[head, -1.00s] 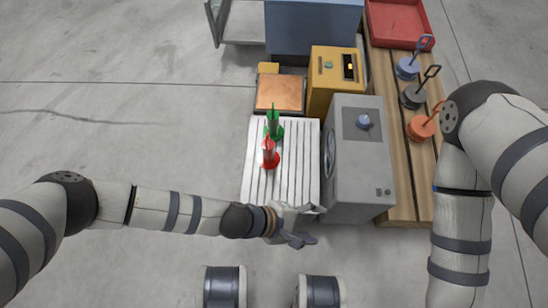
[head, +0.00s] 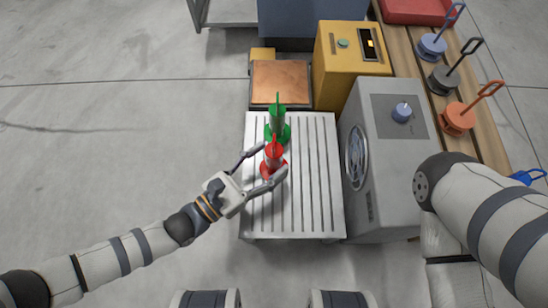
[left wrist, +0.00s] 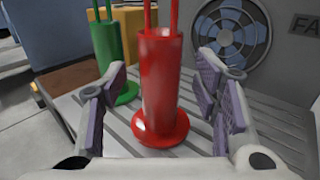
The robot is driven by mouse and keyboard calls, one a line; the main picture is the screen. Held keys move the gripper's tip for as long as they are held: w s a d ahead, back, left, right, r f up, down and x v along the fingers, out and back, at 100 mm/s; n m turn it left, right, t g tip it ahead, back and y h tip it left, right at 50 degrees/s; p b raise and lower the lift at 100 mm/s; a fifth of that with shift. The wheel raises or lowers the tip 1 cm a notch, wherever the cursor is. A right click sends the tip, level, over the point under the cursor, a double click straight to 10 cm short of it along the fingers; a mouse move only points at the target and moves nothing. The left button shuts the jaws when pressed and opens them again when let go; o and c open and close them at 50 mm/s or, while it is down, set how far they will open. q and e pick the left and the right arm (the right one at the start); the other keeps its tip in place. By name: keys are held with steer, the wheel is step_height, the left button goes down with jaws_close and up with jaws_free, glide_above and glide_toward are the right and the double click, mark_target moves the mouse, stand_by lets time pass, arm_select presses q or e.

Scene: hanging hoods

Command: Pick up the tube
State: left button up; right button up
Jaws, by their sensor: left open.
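A red tube (head: 272,160) with a round flanged base stands upright on a slatted white table (head: 310,200). It also shows in the left wrist view (left wrist: 160,85), in the middle of the picture. A green tube (head: 278,124) of the same form stands just behind it; in the left wrist view it (left wrist: 106,48) is partly hidden by my finger. My left gripper (head: 262,166) is open, with one finger on each side of the red tube. In the left wrist view the fingers (left wrist: 158,100) show a gap to the tube on both sides. My right gripper is out of view.
A grey box with a fan (head: 388,160) stands close on the right of the table. A yellow box (head: 345,60) and a copper-topped block (head: 280,82) stand behind. Handled weights (head: 458,116) stand on a wooden bench. The floor at left is clear.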

arm_select(q)
steer(key=shift+x, duration=1.15)
jaws_close()
steer(key=shift+r, duration=0.1)
